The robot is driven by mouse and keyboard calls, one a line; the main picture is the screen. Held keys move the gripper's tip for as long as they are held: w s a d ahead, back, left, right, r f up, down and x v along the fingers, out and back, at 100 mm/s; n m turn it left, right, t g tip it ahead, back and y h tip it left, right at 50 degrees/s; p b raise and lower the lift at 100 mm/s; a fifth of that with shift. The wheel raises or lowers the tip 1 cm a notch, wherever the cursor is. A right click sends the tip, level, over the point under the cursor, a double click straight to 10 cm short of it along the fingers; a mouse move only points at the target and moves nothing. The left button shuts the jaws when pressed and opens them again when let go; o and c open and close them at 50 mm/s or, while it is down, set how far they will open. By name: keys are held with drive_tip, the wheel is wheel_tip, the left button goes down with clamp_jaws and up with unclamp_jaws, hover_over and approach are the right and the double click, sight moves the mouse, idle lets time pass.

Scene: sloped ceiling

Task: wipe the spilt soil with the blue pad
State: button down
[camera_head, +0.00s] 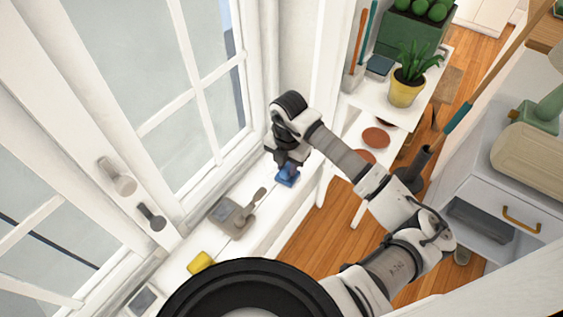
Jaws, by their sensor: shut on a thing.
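My gripper (286,164) points down over the white window sill (262,222) and is shut on the blue pad (287,177). The pad sits at or just above the sill surface; I cannot tell whether it touches. The lower part of the gripper hides the top of the pad. I cannot make out any spilt soil; it may be hidden under the pad and gripper or too small to see.
A grey-beige device with a handle (231,217) and a yellow block (200,262) stand on the sill nearer me. The tall window (190,90) borders the sill on the left. A white shelf (356,97) bearing a yellow plant pot (404,92) stands at upper right.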

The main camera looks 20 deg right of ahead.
drive_tip(key=shift+s+d, duration=0.5)
drive_tip(key=shift+s, duration=0.15)
drive_tip(key=shift+s+a+f+b, duration=0.15)
drive_tip(key=shift+s+a+b, duration=0.4)
drive_tip(key=shift+a, duration=0.3)
drive_tip(key=shift+w+a+b, duration=0.3)
drive_tip(key=shift+w+a, duration=0.7)
drive_tip(key=shift+w, duration=0.35)
drive_tip(key=shift+w+a+b, duration=0.3)
drive_tip(key=shift+w+a, duration=0.7)
drive_tip(key=shift+w, duration=0.3)
drive_tip(key=shift+w+a+b, duration=0.4)
drive_tip(key=shift+w+a, duration=0.5)
drive_tip(key=shift+w, duration=0.25)
drive_tip(key=shift+w+a, duration=0.1)
drive_tip(key=shift+r, duration=0.2)
drive_tip(key=shift+r+p, duration=1.65)
drive_tip(key=shift+r, duration=1.15)
